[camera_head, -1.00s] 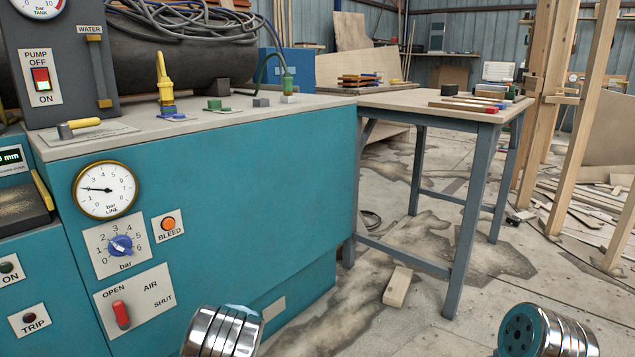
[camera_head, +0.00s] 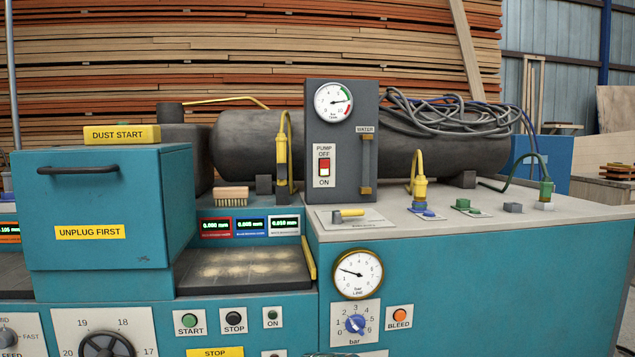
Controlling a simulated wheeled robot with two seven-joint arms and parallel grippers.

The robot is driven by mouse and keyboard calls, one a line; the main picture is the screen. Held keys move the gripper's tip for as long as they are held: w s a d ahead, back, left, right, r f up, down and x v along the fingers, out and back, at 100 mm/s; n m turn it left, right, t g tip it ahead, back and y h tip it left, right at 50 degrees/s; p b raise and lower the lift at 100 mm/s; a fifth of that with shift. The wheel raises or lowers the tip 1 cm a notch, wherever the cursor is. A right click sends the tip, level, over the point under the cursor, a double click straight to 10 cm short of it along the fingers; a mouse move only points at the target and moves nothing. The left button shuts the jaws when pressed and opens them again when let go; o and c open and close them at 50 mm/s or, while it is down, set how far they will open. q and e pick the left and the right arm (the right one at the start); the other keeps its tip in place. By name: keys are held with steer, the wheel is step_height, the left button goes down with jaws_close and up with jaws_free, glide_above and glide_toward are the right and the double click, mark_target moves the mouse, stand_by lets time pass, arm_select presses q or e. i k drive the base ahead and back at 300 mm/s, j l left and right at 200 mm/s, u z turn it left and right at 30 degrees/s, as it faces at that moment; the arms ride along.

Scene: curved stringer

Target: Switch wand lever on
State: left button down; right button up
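A small lever with a yellow handle (camera_head: 350,212) lies on a flat pale plate (camera_head: 338,219) on top of the teal cabinet, in front of the dark pump panel. The handle points right; the plate's lettering is too small to read. A yellow wand-like fitting (camera_head: 282,150) stands upright left of the panel. A similar yellow fitting (camera_head: 418,182) stands in a blue base to its right. I cannot tell by label which part is the wand lever.
The pump panel (camera_head: 341,140) has a red and white rocker switch (camera_head: 324,168) and a gauge. The cabinet front has a line gauge (camera_head: 357,273), a blue bar knob (camera_head: 355,323) and an orange bleed button (camera_head: 399,315). A teal box (camera_head: 100,215) stands at left. A black tank lies behind.

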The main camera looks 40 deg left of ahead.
mark_target(280, 168)
steer(key=u, duration=1.6)
